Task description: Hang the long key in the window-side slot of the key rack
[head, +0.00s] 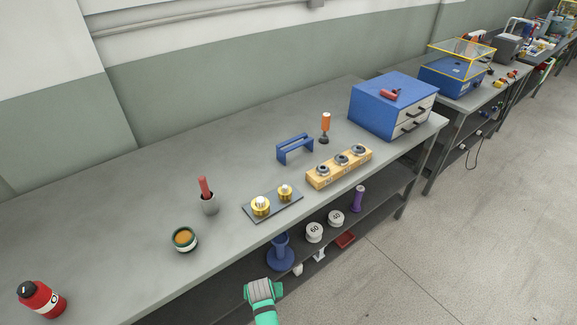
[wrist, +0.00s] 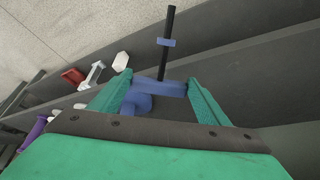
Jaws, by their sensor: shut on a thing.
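My gripper (head: 263,290) with green fingers is low at the front of the bench, beside the lower shelf. In the wrist view my gripper (wrist: 160,92) is shut on a key with a blue crosswise handle (wrist: 172,89) and a long black shaft (wrist: 168,25) carrying a blue collar. The shaft points away from the fingers. I take this as the long key; it cannot be made out in the head view. A blue bridge-shaped frame (head: 295,147), apparently the key rack, stands on the bench top behind the wooden block. Its slots are too small to tell.
A blue drawer cabinet (head: 391,105) is right. A blue flanged stand (head: 280,253) is on the lower shelf.

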